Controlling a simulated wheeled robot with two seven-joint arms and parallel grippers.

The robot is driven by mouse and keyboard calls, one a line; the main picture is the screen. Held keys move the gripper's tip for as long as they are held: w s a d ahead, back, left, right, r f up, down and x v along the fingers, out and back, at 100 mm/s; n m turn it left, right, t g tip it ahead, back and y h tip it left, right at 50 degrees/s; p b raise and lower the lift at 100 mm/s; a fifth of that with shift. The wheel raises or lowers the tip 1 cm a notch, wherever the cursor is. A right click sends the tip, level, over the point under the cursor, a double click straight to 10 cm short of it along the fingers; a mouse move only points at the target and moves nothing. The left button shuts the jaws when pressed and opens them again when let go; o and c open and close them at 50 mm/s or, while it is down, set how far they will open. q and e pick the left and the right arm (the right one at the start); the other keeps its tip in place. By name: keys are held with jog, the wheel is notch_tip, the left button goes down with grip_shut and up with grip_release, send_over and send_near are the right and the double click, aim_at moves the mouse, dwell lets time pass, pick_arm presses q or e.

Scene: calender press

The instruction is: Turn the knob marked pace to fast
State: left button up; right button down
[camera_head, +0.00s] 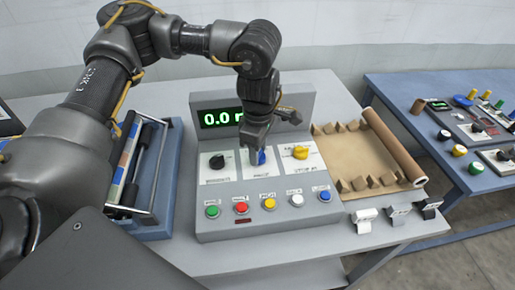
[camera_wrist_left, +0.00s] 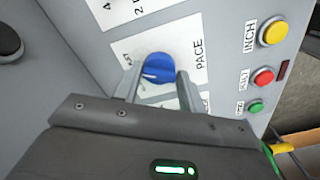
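The blue knob on the plate marked PACE (camera_wrist_left: 158,68) sits in the middle of the grey control panel; in the head view the knob (camera_head: 257,158) is partly covered by my gripper. A pale mark shows on the knob's lower left side in the wrist view. My left gripper (camera_head: 257,146) points down at the knob. In the wrist view its two fingers (camera_wrist_left: 158,82) stand on either side of the knob, seemingly with a small gap, so it looks open around it. The plate's position words are partly hidden by the fingers. My right gripper is not in view.
A black knob (camera_head: 217,162) and a yellow knob (camera_head: 300,152) flank the blue one. Several coloured buttons (camera_head: 269,204) line the panel's front, below a green display (camera_head: 221,118). A brown sheet roll (camera_head: 393,145) lies right; a blue bench (camera_head: 450,160) stands beyond.

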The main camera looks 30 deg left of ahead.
pick_arm(q)
jog(key=o, duration=0.4)
jog(key=shift+c, duration=0.2)
jog(key=shift+r, duration=0.1)
jog(key=shift+r, duration=0.3)
notch_tip(320, 180, up, 10)
dwell(0.3)
